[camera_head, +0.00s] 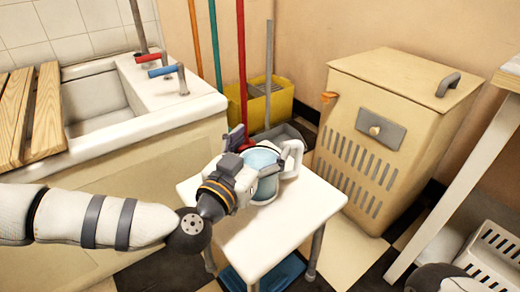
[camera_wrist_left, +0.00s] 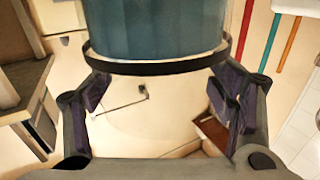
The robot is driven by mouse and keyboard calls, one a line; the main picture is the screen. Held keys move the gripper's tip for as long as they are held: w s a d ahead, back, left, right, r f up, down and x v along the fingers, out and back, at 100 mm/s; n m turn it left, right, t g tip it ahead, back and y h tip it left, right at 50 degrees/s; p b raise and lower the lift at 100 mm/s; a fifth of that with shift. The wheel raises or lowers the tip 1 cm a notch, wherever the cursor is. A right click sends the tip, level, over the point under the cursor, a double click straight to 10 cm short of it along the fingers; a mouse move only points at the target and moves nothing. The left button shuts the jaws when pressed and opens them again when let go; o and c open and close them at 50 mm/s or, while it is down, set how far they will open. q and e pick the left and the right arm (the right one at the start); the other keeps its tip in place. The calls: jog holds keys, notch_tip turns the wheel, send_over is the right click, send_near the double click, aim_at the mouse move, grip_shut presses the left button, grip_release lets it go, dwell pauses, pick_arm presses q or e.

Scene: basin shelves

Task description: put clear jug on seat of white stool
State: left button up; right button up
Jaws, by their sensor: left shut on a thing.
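The clear jug (camera_head: 264,186), bluish with a pale handle on its right, is upright at the white stool's seat (camera_head: 262,236). I cannot tell whether its base touches the seat. My left gripper (camera_head: 249,172) comes in from the left and is shut on the jug, hiding part of its left side. In the left wrist view, the jug's blue-tinted body (camera_wrist_left: 155,30) with a dark band fills the top middle, and the gripper's fingers (camera_wrist_left: 160,92) reach toward it from both sides. My right gripper is not in view.
A basin (camera_head: 150,115) with a slatted wooden board (camera_head: 45,110) stands at the left. Mop poles and a yellow bucket (camera_head: 278,105) are behind the stool. A cream cabinet (camera_head: 395,100) stands at the right. A blue tray (camera_head: 280,272) lies under the stool.

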pick_arm(q)
jog(key=shift+r, duration=0.2)
jog(key=shift+f, duration=0.15)
jog(key=o, duration=2)
